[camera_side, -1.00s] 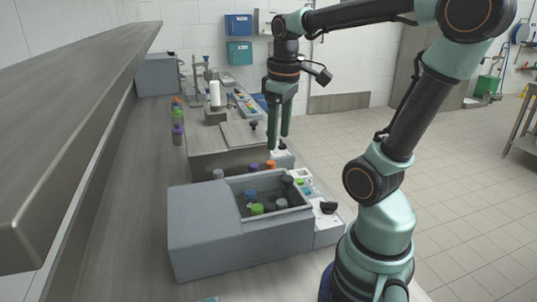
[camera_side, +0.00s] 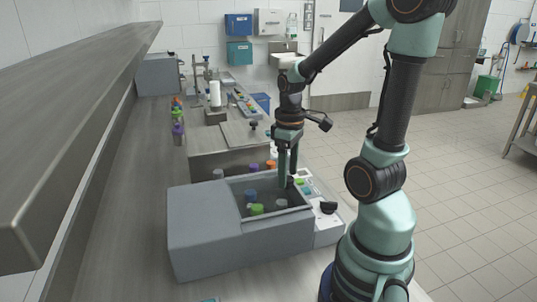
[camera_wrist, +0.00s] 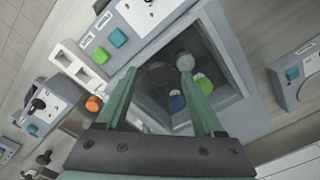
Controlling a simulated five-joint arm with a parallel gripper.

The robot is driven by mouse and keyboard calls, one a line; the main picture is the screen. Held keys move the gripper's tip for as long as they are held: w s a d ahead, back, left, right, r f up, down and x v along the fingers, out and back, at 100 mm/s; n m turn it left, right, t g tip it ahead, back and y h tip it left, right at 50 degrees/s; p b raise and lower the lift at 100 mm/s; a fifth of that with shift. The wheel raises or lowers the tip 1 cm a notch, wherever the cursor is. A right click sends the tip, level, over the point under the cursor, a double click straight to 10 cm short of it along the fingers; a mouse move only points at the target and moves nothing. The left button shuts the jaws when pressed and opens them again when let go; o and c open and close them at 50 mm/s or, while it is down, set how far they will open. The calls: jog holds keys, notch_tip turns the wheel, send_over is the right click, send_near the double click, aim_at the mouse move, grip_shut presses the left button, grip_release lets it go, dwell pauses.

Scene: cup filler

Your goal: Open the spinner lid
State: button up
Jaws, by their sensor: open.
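A grey box-shaped machine (camera_side: 200,232) stands nearest on the bench, with a framed window or well (camera_side: 236,184) in its top. I cannot tell whether a clear lid covers it. My gripper (camera_side: 288,180) is open and upright, with its fingertips low at the well's far right corner, near a small black knob-like piece. In the wrist view my gripper (camera_wrist: 158,76) has its fingers apart over the well; a dim dark round shape (camera_wrist: 156,76) shows between them. Blue (camera_wrist: 177,101), green (camera_wrist: 203,84) and grey (camera_wrist: 184,61) caps show in the well.
A control strip with a black knob (camera_side: 328,207) runs along the machine's right side. A flat cover with a small dark knob (camera_side: 253,125) lies on the unit behind. An orange cap (camera_side: 271,164) stands between the units. A long shelf (camera_side: 70,110) overhangs the left.

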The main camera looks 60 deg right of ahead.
jog(key=shift+f, duration=0.35)
grip_shut()
dwell(1.2)
